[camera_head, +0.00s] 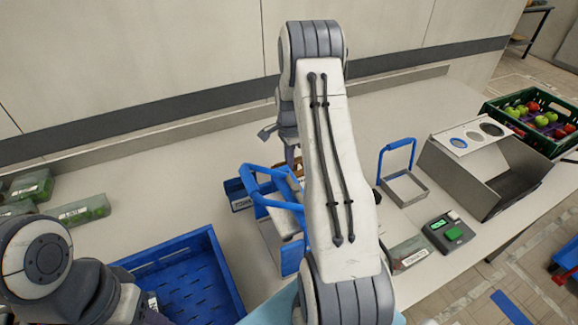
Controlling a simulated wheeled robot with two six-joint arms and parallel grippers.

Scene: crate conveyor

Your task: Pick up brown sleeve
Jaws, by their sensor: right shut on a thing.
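My right arm reaches up the middle of the view and bends down at its far end.
A blue-handled carrier (290,258) stands beside my right arm. A blue crate (222,262) is at front left, with green packs (82,211) beyond. Right are a grey tray (405,190), keypad device (448,232), metal box (460,180) and apple crate (492,108). The back counter is clear.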

